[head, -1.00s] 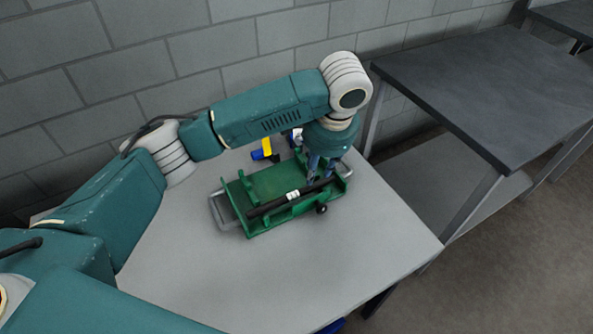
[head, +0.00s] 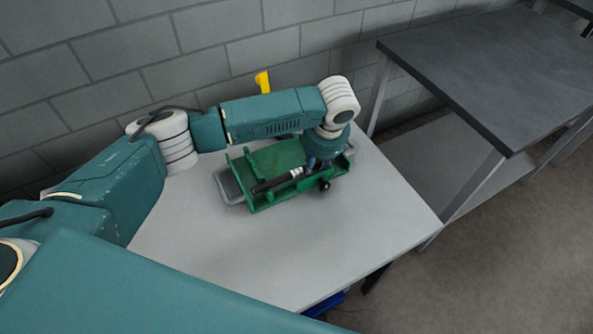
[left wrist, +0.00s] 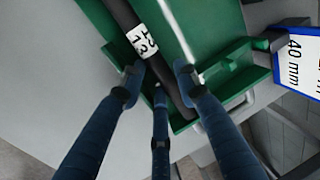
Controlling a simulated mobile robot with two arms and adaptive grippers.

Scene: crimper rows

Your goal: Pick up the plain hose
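A black hose (head: 272,184) with a white printed label band lies along the near side of a green tray (head: 270,160) in the head view. In the left wrist view the hose (left wrist: 176,92) runs from the top edge down between my fingers, and its label reads "13". My left gripper (left wrist: 160,78) is open, with its blue fingers apart on both sides of the hose near its end. In the head view my left gripper (head: 318,164) points down at the right part of the tray, and its fingertips are partly hidden. My right gripper is not in view.
The tray stands on a light grey table (head: 240,250); the front of the table is clear. A yellow item (head: 263,82) shows behind my left arm. A blue-framed "40 mm" sign (left wrist: 298,60) is beside the tray. A dark bench (head: 490,75) stands to the right.

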